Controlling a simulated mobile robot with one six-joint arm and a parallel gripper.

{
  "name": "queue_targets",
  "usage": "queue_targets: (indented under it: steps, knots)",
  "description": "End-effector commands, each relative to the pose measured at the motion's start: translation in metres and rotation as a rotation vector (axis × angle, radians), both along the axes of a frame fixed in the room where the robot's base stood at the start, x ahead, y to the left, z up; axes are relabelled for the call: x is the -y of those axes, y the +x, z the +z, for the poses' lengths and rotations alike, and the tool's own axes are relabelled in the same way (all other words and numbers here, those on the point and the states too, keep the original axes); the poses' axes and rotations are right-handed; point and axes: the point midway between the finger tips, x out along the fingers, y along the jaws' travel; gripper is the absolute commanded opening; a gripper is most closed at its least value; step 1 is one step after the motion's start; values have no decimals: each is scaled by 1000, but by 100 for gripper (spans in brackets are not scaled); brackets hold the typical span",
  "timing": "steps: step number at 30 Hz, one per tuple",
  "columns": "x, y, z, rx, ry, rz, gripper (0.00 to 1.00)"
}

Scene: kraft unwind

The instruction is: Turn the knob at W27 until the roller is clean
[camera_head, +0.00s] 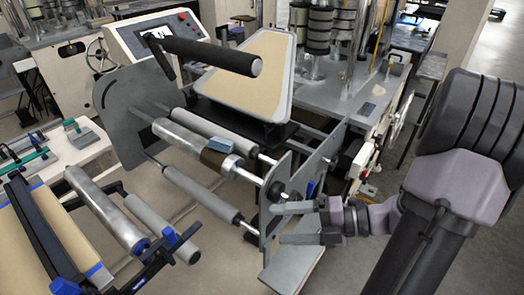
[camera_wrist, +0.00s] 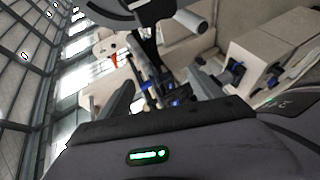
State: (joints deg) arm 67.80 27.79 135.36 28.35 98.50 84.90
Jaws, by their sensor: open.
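A silver roller (camera_head: 185,141) lies across the grey unwind frame in the head view. A dark brown band (camera_head: 213,158) covers part of it near its right end, and a blue-grey block (camera_head: 223,143) rests against it there. A black knob (camera_head: 275,191) sits on the outer side of the right side plate (camera_head: 283,171), at the roller's end. My gripper (camera_head: 277,225) is open and empty, its fingers pointing left, just below and right of the knob. I see no contact with the knob. In the wrist view, the open fingers (camera_wrist: 160,90) show, but I cannot pick out the knob.
A black padded bar (camera_head: 210,53) and a tan sheet-covered panel (camera_head: 250,75) stand above the roller. More rollers (camera_head: 203,194) lie below. A control panel (camera_head: 160,38) is behind. Open floor (camera_head: 335,265) lies below my gripper.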

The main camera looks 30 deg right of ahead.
Motion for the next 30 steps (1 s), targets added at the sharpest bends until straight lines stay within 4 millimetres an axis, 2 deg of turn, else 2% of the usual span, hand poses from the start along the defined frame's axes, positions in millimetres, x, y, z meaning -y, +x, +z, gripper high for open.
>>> queue_targets:
  steps: [1,3,6,8,11,14,24,30]
  knots:
    - [31,-3,-10,-82,209,-186,75]
    - [67,-9,-19,-160,465,-382,75]
    - [97,-18,-28,-205,685,-527,75]
    - [105,-20,-31,-216,747,-564,75]
    - [106,-16,-33,-220,774,-577,75]
    - [99,-2,-35,-222,768,-572,75]
    - [74,54,-29,-222,765,-569,75]
    - [69,70,-31,-221,763,-571,75]
